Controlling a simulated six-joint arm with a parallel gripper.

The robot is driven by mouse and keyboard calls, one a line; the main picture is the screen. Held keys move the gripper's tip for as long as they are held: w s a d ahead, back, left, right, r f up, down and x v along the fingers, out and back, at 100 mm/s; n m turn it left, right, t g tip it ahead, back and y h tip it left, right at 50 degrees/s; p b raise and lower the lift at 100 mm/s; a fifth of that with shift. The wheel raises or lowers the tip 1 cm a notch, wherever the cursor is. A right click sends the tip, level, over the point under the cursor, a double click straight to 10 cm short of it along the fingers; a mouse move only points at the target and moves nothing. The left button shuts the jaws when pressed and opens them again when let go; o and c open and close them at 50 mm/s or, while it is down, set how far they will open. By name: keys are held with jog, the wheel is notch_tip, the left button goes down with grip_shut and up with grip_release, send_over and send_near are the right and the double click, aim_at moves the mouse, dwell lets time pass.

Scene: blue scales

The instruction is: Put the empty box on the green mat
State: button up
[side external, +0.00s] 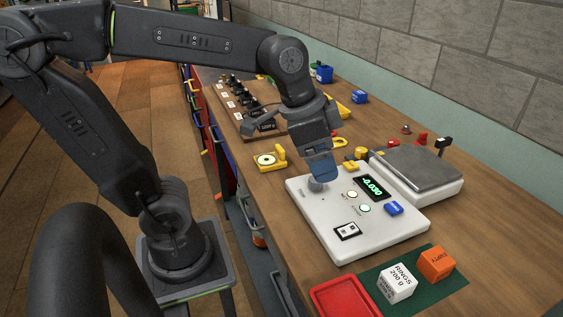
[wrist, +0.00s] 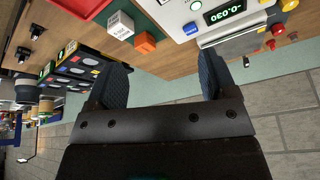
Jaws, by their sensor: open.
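An orange box (side external: 436,263) with dark lettering that seems to read EMPTY stands on the green mat (side external: 440,294), upright at its back right part. A white box (side external: 398,283) marked RINGS 200 g stands on the mat beside it. My gripper (side external: 321,172) is over the white control panel, close to its grey knob, well away from both boxes. In the wrist view the fingers (wrist: 162,68) are spread with nothing between them. The orange box (wrist: 145,42) and the white box (wrist: 120,25) show beyond the fingertips there.
The white panel (side external: 335,235) shows -0.030 and has several buttons. A scale with a grey plate (side external: 417,168) stands behind it. A red tray (side external: 346,296) lies left of the mat. Yellow parts and a row of black items sit further back; a wall bounds the bench.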

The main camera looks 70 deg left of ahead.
jog(key=s+a+f+n+t+y, duration=0.1)
jog(key=s+a+f+n, duration=0.1)
jog(key=s+n, duration=0.2)
jog(key=shift+s+a+n, duration=0.3)
jog(key=shift+s, duration=0.85)
